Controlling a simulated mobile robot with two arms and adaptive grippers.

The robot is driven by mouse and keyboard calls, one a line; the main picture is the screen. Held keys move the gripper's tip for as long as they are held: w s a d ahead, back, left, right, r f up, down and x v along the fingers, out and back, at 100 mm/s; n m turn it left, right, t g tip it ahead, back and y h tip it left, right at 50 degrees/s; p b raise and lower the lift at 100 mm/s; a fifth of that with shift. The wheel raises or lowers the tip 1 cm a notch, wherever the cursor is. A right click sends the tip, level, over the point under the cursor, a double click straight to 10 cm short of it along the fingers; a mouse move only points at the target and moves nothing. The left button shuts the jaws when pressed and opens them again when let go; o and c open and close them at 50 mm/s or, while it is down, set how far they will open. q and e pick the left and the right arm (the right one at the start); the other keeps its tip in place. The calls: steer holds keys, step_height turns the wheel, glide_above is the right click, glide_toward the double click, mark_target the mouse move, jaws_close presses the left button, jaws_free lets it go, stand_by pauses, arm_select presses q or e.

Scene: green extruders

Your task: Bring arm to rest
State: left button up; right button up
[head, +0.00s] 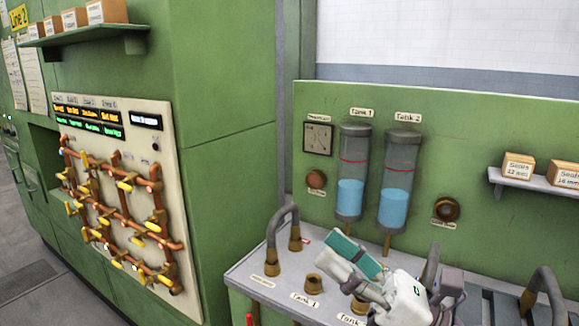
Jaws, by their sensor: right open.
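My right gripper (347,264) is at the lower middle of the head view, above the grey counter (245,272) and close to the Tank 1 and Tank 2 labels. It is open, and a ribbed teal surface shows at its fingers. I see no object clearly held in it. The white and grey wrist part of my right arm (405,300) comes in from the bottom right. My left gripper is not in view.
Bent grey hoses stand on the counter left (283,228) and right (547,285) of the gripper. Tank 1 (352,165) and Tank 2 (399,170) hang on the green wall behind. A shelf (535,185) with boxes is at the right. A pipe panel (120,200) is at the left.

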steer(key=w+d+f+m+t+h, duration=0.3)
steer(key=d+f+m+t+h, duration=0.45)
steer(key=m, duration=0.65)
steer(key=w+d+f+m+t+h, duration=0.35)
steer(key=m+h, duration=0.75)
steer(key=m, duration=0.4)
steer(key=s+d+f+m+g+h, duration=0.1)
steer(key=d+f+m+g+h, duration=0.15)
steer(key=f, duration=0.35)
steer(key=s+d+f+m+g+h, duration=0.1)
steer(key=d+f+m+g+h, duration=0.1)
steer(key=f+m+g, duration=0.3)
steer(key=s+a+f+m+g+y, duration=0.1)
steer(key=s+f+m+g, duration=0.8)
steer(key=s+f, duration=1.3)
step_height(320, 180, down, 24)
steer(key=n+g, duration=0.1)
steer(key=g, duration=0.2)
steer(key=s+d+f, duration=0.2)
steer(key=s+f, duration=1.5)
steer(key=shift+s+d+g, duration=0.35)
